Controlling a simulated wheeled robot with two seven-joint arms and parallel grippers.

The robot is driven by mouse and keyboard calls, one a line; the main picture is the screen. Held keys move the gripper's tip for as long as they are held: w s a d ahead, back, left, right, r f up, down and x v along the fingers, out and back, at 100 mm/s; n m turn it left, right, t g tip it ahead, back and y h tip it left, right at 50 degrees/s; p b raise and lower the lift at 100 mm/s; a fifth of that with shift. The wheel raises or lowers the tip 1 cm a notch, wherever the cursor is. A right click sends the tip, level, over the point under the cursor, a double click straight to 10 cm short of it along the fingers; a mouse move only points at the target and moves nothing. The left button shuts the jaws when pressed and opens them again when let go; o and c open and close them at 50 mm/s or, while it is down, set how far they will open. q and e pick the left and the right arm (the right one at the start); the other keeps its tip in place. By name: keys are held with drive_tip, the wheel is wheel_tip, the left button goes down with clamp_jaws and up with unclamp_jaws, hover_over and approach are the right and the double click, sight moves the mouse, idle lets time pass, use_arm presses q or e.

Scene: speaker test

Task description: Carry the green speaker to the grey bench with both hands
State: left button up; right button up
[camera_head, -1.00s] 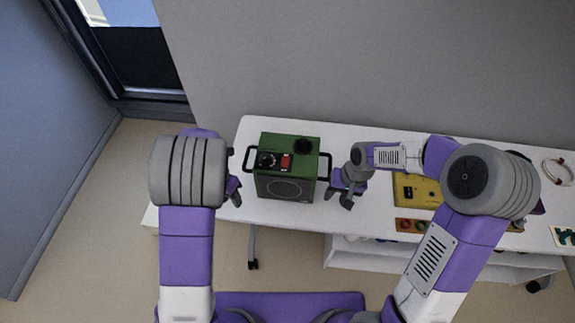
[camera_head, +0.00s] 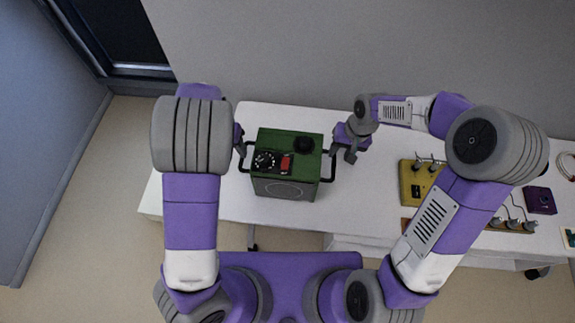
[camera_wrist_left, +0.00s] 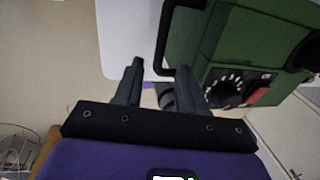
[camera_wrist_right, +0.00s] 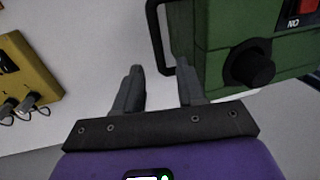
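The green speaker (camera_head: 287,160) stands upright on a white table, with a black knob, a dial and a red switch on top and black handles on both sides. My left gripper (camera_head: 239,147) is at its left handle; in the left wrist view the handle (camera_wrist_left: 163,38) shows ahead of the open fingers (camera_wrist_left: 160,67). My right gripper (camera_head: 343,149) is at its right handle; in the right wrist view that handle (camera_wrist_right: 153,32) lies ahead of the gap between the open fingers (camera_wrist_right: 159,66). Whether either finger touches a handle, I cannot tell. I cannot make out a grey bench.
The white table (camera_head: 190,205) runs along a grey wall (camera_head: 330,55). To the right of the speaker are a yellow box (camera_head: 412,181) with plugs and cables and a purple box (camera_head: 540,200). Open floor (camera_head: 90,200) lies left of the table.

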sight(241, 160)
use_arm(q)
drive_tip(key=f, duration=0.4)
drive_tip(key=d+f, duration=0.1)
drive_tip(key=f, duration=0.1)
drive_tip(key=shift+d+f, duration=0.1)
drive_tip(key=shift+f, duration=0.3)
use_arm(e)
drive_tip(key=f, duration=0.4)
drive_tip(key=a+f, duration=0.1)
drive_tip(key=f, duration=0.1)
drive_tip(key=shift+w+a+f, duration=0.1)
drive_tip(key=shift+w+f, duration=0.05)
drive_tip(key=shift+f, duration=0.25)
use_arm(q)
clamp_jaws()
use_arm(e)
clamp_jaws()
use_arm(q)
drive_tip(key=shift+r, duration=0.1)
use_arm(e)
drive_tip(key=shift+r, duration=0.1)
